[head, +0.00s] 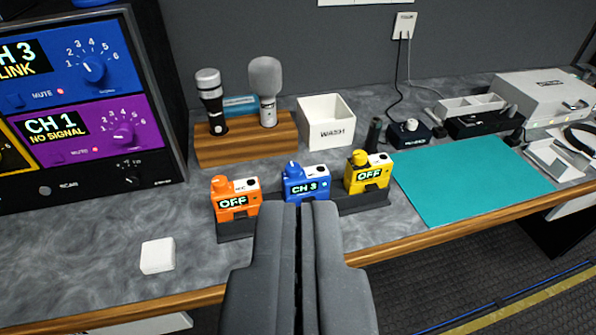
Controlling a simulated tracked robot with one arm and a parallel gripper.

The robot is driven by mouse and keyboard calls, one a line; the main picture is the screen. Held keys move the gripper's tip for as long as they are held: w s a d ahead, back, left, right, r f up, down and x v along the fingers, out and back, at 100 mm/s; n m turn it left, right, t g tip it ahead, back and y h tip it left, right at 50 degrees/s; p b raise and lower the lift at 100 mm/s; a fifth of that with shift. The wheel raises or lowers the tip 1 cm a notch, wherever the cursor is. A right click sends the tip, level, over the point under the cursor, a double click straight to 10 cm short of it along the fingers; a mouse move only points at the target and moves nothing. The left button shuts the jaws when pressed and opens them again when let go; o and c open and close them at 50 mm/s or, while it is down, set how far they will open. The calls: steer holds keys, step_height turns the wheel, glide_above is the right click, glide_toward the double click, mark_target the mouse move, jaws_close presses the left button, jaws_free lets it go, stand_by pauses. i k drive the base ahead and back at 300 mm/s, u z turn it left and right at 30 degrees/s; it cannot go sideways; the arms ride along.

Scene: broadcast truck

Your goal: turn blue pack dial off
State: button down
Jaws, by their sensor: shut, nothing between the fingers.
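The blue pack (301,185) stands in a dark rack between the orange pack (235,200) and the yellow pack (369,172). Its screen reads "CH 3". The blue pack's dial (291,168) sits on its top, toward the left. The orange and yellow packs' screens both read "OFF". My gripper (306,206) is shut and empty, with its fingertips just in front of the blue pack in the picture. I cannot tell if they touch the pack. The fingers hide the rack's middle part.
A receiver panel (70,184) with blue and purple sections stands at the left. A wooden stand (247,150) holds two microphones. The "WASH" box (325,121) is behind the packs. A teal mat (470,185) lies right, and a white block (158,255) left front.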

mark_target(293, 169)
steer(key=u, duration=0.05)
steer(key=k, duration=0.5)
steer(key=z, duration=0.65)
steer(key=i, duration=1.55)
steer(key=u, duration=0.55)
